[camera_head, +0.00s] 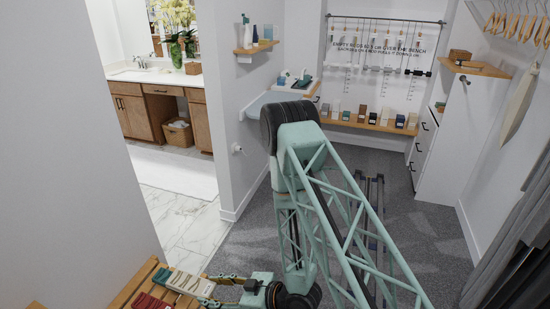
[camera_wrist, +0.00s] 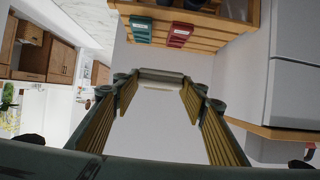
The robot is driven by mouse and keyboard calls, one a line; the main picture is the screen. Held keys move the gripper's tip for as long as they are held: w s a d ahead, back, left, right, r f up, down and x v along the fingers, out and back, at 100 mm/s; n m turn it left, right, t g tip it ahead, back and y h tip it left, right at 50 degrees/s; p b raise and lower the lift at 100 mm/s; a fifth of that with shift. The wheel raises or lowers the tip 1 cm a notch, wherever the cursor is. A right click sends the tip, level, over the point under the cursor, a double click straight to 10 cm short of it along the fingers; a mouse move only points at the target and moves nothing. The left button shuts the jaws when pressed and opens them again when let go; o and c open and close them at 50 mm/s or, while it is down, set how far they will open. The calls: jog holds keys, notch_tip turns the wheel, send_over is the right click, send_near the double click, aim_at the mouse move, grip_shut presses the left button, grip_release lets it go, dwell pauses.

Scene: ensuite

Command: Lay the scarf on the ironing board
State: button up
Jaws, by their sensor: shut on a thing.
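My gripper (camera_head: 208,290) is at the lower left in the head view, beside a slatted wooden bench. It is shut on a pale cream folded item (camera_head: 188,283), which looks like a scarf. In the wrist view this pale item (camera_wrist: 160,85) spans between the fingertips, mostly edge-on. A teal folded item (camera_wrist: 141,30) and a red one (camera_wrist: 180,36), both with pale labels, lie on the slatted bench beyond. The ironing board (camera_head: 262,104) looks to be the pale blue-grey surface at the wall niche, partly hidden behind my arm; its top looks bare where it shows.
The slatted bench (camera_head: 131,287) is at the lower left. A wall shelf with bottles (camera_head: 256,46) hangs above the board. A wooden shelf (camera_head: 370,123) with small boxes runs along the back wall. Grey carpet (camera_head: 425,225) is open at right; a white wall corner (camera_head: 236,140) stands left of my arm.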

jog(key=shift+r+p, duration=1.25)
jog(key=shift+r, duration=0.4)
jog(key=shift+w, duration=0.2)
